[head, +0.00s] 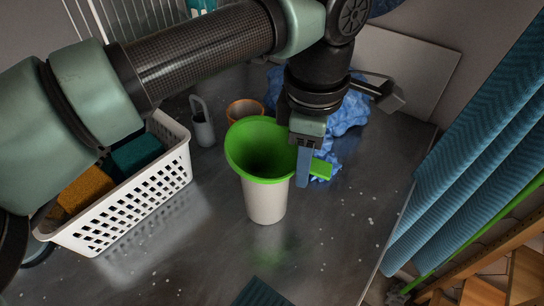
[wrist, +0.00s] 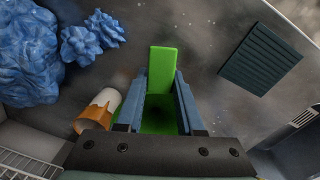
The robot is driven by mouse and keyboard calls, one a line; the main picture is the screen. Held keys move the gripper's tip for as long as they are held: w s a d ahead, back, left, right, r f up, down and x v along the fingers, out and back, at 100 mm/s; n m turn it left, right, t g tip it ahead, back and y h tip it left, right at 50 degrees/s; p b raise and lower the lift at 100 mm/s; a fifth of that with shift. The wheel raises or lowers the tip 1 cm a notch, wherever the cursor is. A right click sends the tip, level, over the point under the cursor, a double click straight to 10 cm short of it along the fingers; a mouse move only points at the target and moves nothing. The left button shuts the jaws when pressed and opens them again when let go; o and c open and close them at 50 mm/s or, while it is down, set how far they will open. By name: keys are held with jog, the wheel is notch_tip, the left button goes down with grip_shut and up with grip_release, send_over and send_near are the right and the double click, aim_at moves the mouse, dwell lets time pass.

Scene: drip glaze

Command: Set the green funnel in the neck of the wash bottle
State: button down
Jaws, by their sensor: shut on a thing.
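The green funnel (head: 262,150) is wide mouth up, above a white, slightly tapered vessel (head: 265,203) that appears to be the wash bottle. The vessel stands upright on the metal table. The funnel's cone hides the vessel's top and neck, so I cannot tell whether the spout is inside or just in front of it. My gripper (head: 304,165) is shut on the funnel's flat green tab, at the right side of the rim. In the wrist view the funnel's tab (wrist: 162,68) lies between the blue fingers, with darker green below it.
A white perforated basket (head: 130,205) with sponges stands at left. A grey looped container (head: 202,125) and an orange-rimmed cup (head: 240,108) stand behind the funnel. Crumpled blue cloth (head: 348,112) lies behind my gripper. Blue towels (head: 470,150) hang at right. The front table is mostly clear.

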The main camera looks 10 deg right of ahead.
jog(key=shift+r, duration=0.2)
jog(key=shift+r+p, duration=0.65)
jog(key=shift+r, duration=0.35)
jog(key=shift+r+p, duration=2.5)
jog(key=shift+r, duration=0.85)
jog(key=shift+s+f, duration=0.1)
